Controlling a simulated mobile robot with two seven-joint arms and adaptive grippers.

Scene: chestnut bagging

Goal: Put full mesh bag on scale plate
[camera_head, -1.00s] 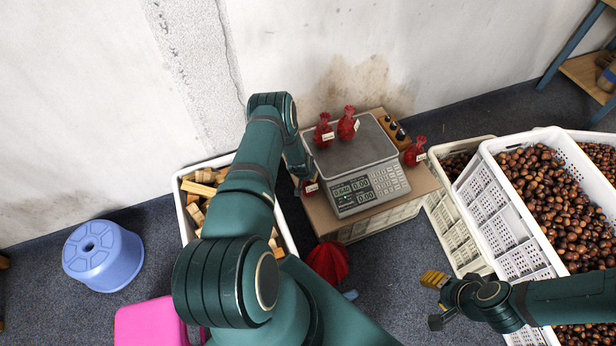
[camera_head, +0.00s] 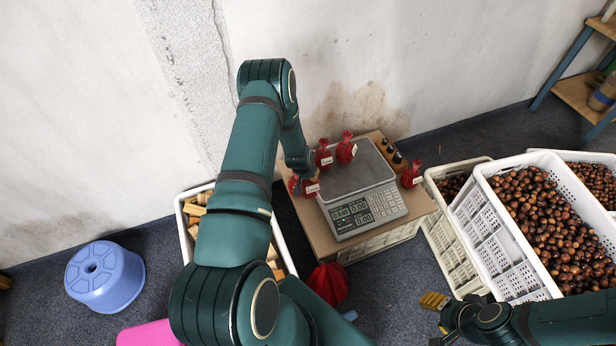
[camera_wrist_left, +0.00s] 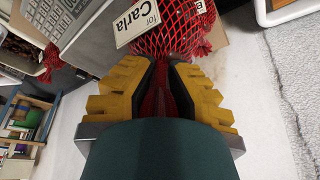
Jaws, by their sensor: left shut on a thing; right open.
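The scale (camera_head: 362,212) stands on a small table, its grey plate (camera_head: 352,180) facing up. My left gripper (camera_wrist_left: 160,85) is shut on the gathered neck of a red mesh bag (camera_wrist_left: 170,35) with a "for Carla" label. In the head view this gripper is mostly hidden by my arm, and red mesh (camera_head: 309,187) shows at the scale's left side. Two red bags (camera_head: 323,155) (camera_head: 346,150) show at the plate's back left edge; whether they rest on it is unclear. Another red bag (camera_head: 411,176) stands right of the scale. My right gripper (camera_head: 434,301) is open, low at right.
The table (camera_head: 318,235) has a dark-knobbed wooden block (camera_head: 396,160) behind the scale. White crates of chestnuts (camera_head: 540,220) stand at right. A crate of wooden blocks (camera_head: 283,235) is at left. A blue stool (camera_head: 104,277) and a red folded thing (camera_head: 328,284) are on the floor.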

